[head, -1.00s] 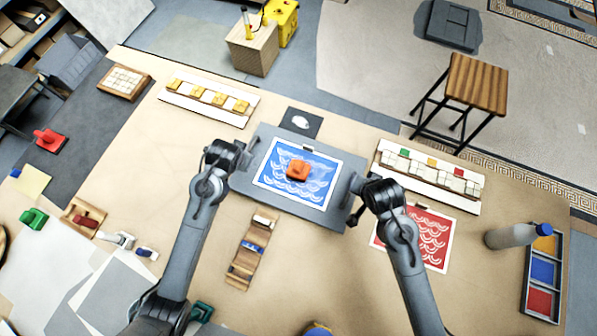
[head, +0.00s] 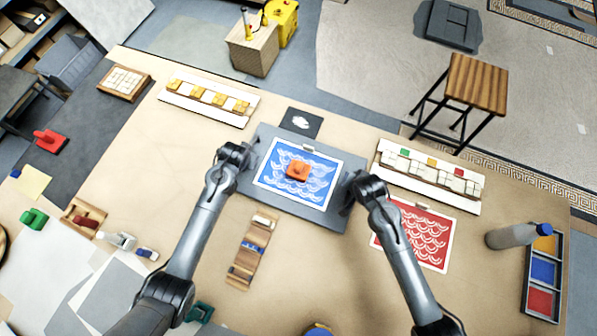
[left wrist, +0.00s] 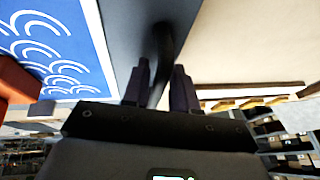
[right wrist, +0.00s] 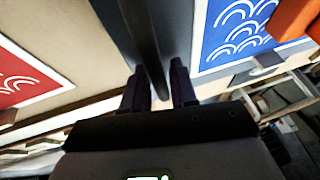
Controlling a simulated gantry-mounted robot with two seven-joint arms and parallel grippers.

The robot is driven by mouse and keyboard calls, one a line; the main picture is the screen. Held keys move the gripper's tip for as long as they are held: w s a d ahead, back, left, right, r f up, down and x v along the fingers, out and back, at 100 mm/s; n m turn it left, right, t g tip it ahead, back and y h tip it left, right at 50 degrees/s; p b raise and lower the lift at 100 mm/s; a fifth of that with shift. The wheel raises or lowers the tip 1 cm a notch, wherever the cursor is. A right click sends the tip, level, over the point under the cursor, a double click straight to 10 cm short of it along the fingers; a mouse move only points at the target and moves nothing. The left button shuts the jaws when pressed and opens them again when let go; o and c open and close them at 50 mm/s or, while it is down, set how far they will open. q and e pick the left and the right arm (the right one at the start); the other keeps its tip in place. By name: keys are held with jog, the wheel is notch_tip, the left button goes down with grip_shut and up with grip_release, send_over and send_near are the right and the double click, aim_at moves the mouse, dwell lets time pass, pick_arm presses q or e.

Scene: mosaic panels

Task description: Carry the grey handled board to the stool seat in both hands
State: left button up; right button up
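The grey handled board (head: 262,208) lies flat on the workbench, with a blue wave-pattern panel (head: 275,178) and an orange block (head: 297,170) on it. My left gripper (head: 250,160) is at the board's left handle; in the left wrist view the dark handle (left wrist: 161,45) runs between its fingers. My right gripper (head: 350,190) is at the right handle; in the right wrist view that handle (right wrist: 148,45) also passes between the fingers. Whether either pair presses on its handle is unclear. The stool (head: 476,82) with a wooden slatted seat stands beyond the bench at upper right; its seat is bare.
A tile rack (head: 430,175) and red patterned panel (head: 425,238) lie right of the board. A yellow-tile rack (head: 208,100) is at upper left. A black card (head: 300,122) lies behind the board. A grey bottle (head: 510,236) and colour tray (head: 541,285) are far right.

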pick_arm(q)
jog(key=shift+f, duration=0.1)
pick_arm(e)
jog(key=shift+f, duration=0.1)
pick_arm(q)
grip_shut()
pick_arm(e)
grip_shut()
dwell(1.0)
pick_arm(q)
jog(key=shift+w, duration=0.1)
pick_arm(e)
jog(key=shift+w+r, duration=0.1)
jog(key=shift+r, duration=0.1)
pick_arm(q)
jog(key=shift+r, duration=0.2)
